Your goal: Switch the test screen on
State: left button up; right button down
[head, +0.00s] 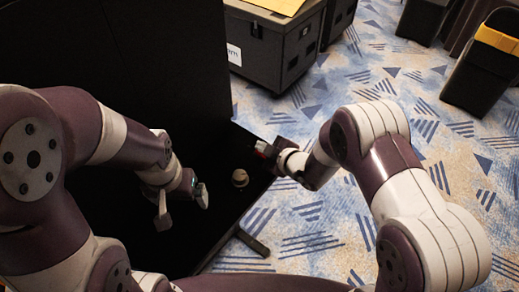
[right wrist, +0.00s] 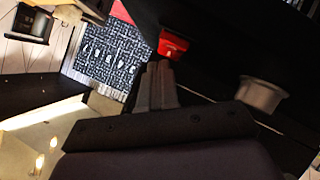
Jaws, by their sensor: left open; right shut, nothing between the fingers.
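A large dark panel (head: 150,60) fills the upper left of the head view; its face is black and I cannot tell whether it is the test screen. A small red block (right wrist: 172,45) shows in the right wrist view, just beyond the tips of my right gripper (right wrist: 160,68). That gripper is shut and empty; I cannot tell whether it touches the block. In the head view my right gripper (head: 270,151) is over the edge of the black surface, with red at its tip. My left gripper (head: 184,204) is open and empty above the black surface.
A small rounded, pale-topped object (head: 240,178) stands on the black surface (head: 225,215) between my grippers. A black case (head: 270,50) stands behind. Dark bins (head: 484,68) are at the upper right. Patterned carpet (head: 330,215) is clear on the right.

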jog(key=shift+f, duration=0.3)
jog(key=shift+r, duration=0.15)
dwell(0.4)
jog(key=shift+s+d+r+p, duration=0.15)
jog(key=shift+r+p, duration=0.25)
jog(key=shift+r, duration=0.25)
jog(key=r+p, duration=0.1)
jog(key=d+r+p, duration=0.1)
jog(key=r, duration=0.1)
jog(key=r+p, duration=0.2)
jog(key=shift+s+d, duration=0.15)
jog(key=shift+s, duration=0.25)
jog(key=shift+f, duration=0.15)
